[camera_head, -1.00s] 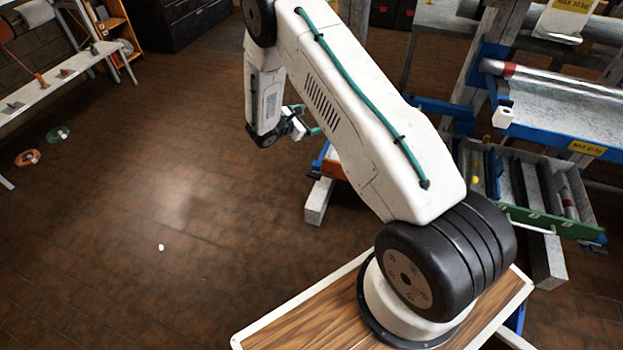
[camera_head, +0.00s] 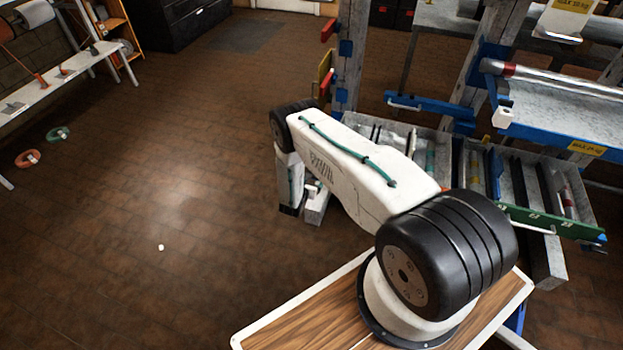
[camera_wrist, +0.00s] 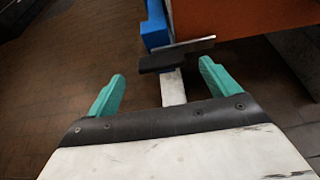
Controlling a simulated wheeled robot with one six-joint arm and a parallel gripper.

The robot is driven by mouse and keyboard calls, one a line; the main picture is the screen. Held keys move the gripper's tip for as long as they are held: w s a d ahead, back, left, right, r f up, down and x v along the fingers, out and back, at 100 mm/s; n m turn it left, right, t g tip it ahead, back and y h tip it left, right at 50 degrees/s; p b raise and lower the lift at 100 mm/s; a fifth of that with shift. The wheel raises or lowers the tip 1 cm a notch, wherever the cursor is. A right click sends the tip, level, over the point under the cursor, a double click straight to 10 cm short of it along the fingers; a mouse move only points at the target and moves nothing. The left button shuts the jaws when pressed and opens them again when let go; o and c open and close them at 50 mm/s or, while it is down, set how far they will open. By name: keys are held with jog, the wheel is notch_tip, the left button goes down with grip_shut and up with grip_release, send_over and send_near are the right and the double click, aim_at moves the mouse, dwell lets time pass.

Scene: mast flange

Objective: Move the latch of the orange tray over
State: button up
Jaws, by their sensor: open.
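The orange tray (camera_wrist: 245,14) shows in the wrist view at the top right as a flat orange face. A blue block (camera_wrist: 155,28) is at its left end. Below the tray's edge is a dark piece with a thin metal plate (camera_wrist: 178,54), which looks like the latch. A pale bar (camera_wrist: 173,88) runs from it toward my gripper. My gripper (camera_wrist: 163,84) is open, its two green fingers on either side of the bar, with gaps and no visible contact. In the head view my arm hides the tray, and I cannot make out the fingers.
A rack with open grey drawers stands at the right; one drawer has a green front (camera_head: 545,222). A blue shelf (camera_head: 560,133) carrying a metal bar is above it. The brown floor (camera_head: 160,190) at left is mostly clear.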

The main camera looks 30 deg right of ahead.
aim_at(313, 176)
jog(key=shift+x, duration=1.55)
jog(key=c, duration=1.4)
